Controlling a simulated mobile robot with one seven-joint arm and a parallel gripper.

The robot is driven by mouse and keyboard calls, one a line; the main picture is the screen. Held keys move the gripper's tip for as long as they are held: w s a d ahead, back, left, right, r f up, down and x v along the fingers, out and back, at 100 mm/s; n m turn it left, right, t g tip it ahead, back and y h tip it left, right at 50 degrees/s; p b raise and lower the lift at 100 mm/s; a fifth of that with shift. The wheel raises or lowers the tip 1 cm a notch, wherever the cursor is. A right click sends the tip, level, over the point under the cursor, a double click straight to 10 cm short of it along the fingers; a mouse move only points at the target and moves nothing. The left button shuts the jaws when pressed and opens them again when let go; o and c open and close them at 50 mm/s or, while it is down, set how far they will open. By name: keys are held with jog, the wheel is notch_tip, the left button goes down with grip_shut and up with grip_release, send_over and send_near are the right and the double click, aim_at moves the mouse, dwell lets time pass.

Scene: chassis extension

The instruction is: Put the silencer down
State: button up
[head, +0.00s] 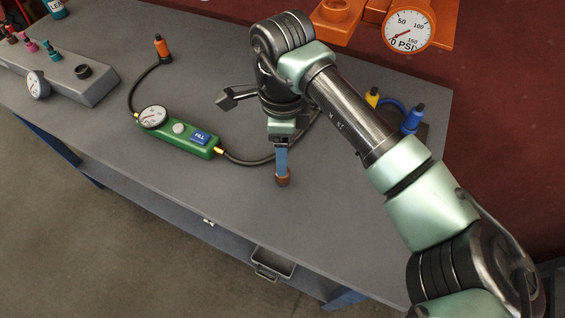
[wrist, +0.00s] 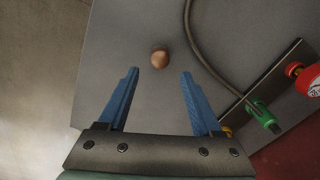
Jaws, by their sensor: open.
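The silencer (head: 283,181) is a small copper-brown cylinder on the grey bench top, near the bench's front edge. In the wrist view the silencer (wrist: 159,59) shows as a rounded brown end, lying just past the fingertips and between their lines. My gripper (wrist: 160,72) is open, with its two blue fingers apart and nothing held between them. In the head view my gripper (head: 281,170) points down right above the silencer, and one blue finger hides part of the view behind it. I cannot tell whether a finger touches the silencer.
A green inflator (head: 178,134) with a dial and hose lies to the left on the bench (head: 185,185). A grey block with a gauge (head: 70,80) stands further left. Blue (head: 412,120) and yellow (head: 373,97) fittings stand behind my arm. An orange gauge unit (head: 407,30) is at the back.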

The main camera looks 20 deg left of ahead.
notch_tip(320, 180, up, 4)
jog(key=shift+r, duration=0.1)
jog(key=shift+a, duration=0.15)
